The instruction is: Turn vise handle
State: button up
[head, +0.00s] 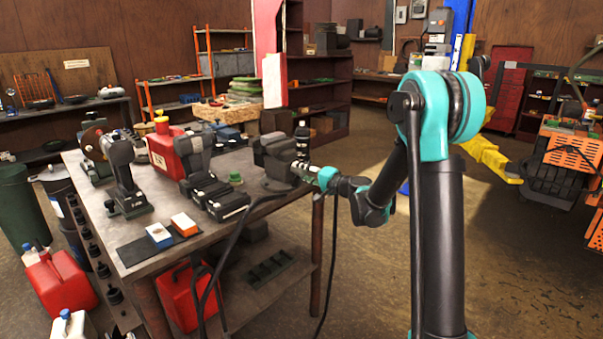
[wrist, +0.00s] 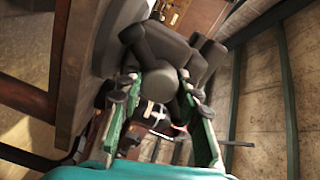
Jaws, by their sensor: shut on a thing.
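The dark grey vise (head: 272,152) stands at the right corner of the workbench (head: 140,262). My gripper (head: 306,172) reaches in from the right at the vise's front end. In the wrist view the vise (wrist: 160,45) shows as dark rounded blocks beyond my gripper (wrist: 163,90). Its two green-sided fingers stand apart, on either side of the vise's round end, shut on the vise handle. The handle is mostly hidden by the fingers, and its angle cannot be made out.
Black power tools (head: 215,190), a red can (head: 168,150) and two small boxes (head: 184,224) sit on the bench to the left of the vise. A dark bottle (head: 302,138) shows just behind my gripper. A black cable hangs in front of the bench. Open floor lies to the right.

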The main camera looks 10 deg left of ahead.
jog(key=shift+s+f+n, duration=0.1)
jog(key=shift+s+n, duration=0.05)
jog(key=shift+n, duration=2.45)
dwell(0.5)
jog(key=o, duration=1.2)
jog(key=shift+c, duration=0.2)
jog(key=v, duration=1.1)
jog(key=shift+s+d, duration=0.3)
